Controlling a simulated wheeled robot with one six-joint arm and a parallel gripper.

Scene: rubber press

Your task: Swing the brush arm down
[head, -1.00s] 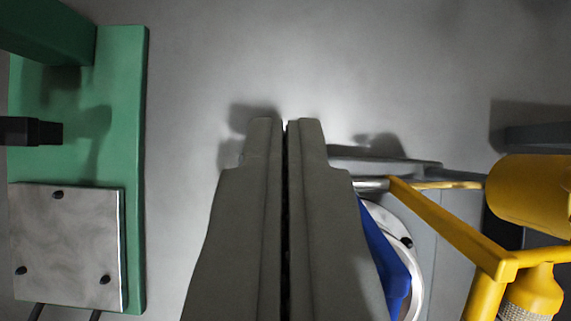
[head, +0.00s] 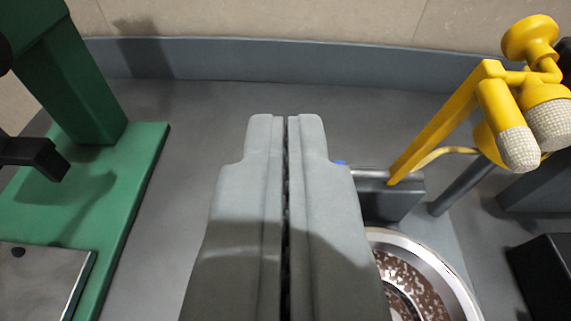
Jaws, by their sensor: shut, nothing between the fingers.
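The yellow brush arm (head: 440,115) stands raised at the right in the head view, slanting up from a grey block. Its end carries yellow holders with pale, mesh-like brush heads (head: 518,148). Below it, a round metal-rimmed dish (head: 455,280) with a speckled brown inside is partly hidden by my gripper. My gripper (head: 286,118) points forward in the middle of the view. Its two fingers are together with nothing between them, to the left of the brush arm and apart from it in the picture.
A green press frame (head: 135,185) with a metal plate (head: 40,280) stands at the left. The grey mount block (head: 390,197) sits just right of my fingertips. A dark box (head: 545,270) is at the right edge. Grey surface ahead is clear up to a raised back edge (head: 250,65).

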